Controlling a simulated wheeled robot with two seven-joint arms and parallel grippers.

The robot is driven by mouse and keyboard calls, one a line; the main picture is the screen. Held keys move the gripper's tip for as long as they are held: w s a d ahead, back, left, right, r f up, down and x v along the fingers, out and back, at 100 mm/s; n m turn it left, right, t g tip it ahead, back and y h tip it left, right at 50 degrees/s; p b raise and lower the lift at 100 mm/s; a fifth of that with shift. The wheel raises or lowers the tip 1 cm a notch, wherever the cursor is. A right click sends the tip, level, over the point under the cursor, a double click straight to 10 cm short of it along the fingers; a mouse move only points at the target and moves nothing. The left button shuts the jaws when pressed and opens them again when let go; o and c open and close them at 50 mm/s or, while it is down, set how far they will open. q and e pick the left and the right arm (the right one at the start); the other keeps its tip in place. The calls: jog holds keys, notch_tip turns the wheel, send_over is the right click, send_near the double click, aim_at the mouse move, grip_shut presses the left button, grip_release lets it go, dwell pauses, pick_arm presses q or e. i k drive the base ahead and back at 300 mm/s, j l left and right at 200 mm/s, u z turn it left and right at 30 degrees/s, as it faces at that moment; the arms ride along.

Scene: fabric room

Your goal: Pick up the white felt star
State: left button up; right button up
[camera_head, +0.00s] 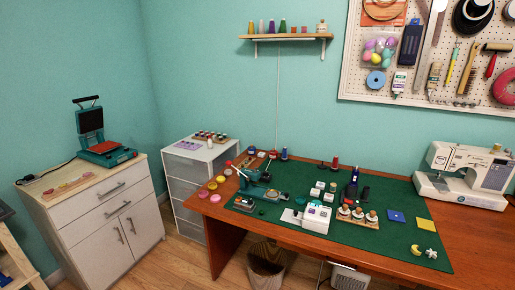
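A small white star-shaped piece (431,254), which looks like the white felt star, lies on the green mat (350,245) near the front right of the wooden desk. A yellow crescent moon piece (416,250) lies just to its left. Neither of my grippers shows in the head view, and the star is some distance away from me.
A wooden rack of bottles (357,219) and a white box (317,218) stand to the left. A sewing machine (465,172) stands at the back right. A wastebasket (266,270) is under the desk.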

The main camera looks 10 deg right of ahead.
aim_at(431, 253)
jog(key=z, duration=1.95)
jog(key=i+z, duration=0.1)
jog(key=i, duration=0.15)
